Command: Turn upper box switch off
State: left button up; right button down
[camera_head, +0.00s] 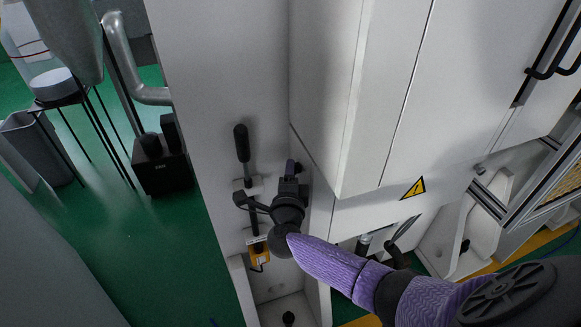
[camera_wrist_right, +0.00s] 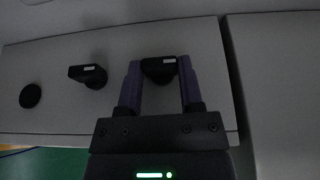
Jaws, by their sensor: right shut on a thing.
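My right gripper (camera_wrist_right: 158,85) reaches the side of the white cabinet in the right wrist view, its two purple fingers either side of a black switch knob (camera_wrist_right: 158,68) with a small white mark. It is shut on that knob, which sits near the panel's right end. A second, similar black knob (camera_wrist_right: 88,75) is to its left, outside the fingers. In the head view my right gripper (camera_head: 291,170) is beside the cabinet (camera_head: 385,150), and the knob it grips is hidden there. Which knob is the upper box switch cannot be told. My left gripper is not in view.
A round black button (camera_wrist_right: 30,95) is at the panel's left end. In the head view a black lever (camera_head: 242,143) sticks up from the grey wall left of my gripper. Open green floor (camera_head: 120,230) lies at left.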

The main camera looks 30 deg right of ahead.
jog(key=shift+c, duration=2.4)
grip_release()
jog(key=shift+o, duration=1.1)
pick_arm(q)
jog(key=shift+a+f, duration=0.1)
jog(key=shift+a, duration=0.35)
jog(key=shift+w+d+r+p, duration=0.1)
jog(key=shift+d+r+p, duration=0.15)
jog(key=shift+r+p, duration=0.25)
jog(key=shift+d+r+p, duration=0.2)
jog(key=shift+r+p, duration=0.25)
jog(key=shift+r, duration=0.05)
pick_arm(e)
jog(key=v, duration=1)
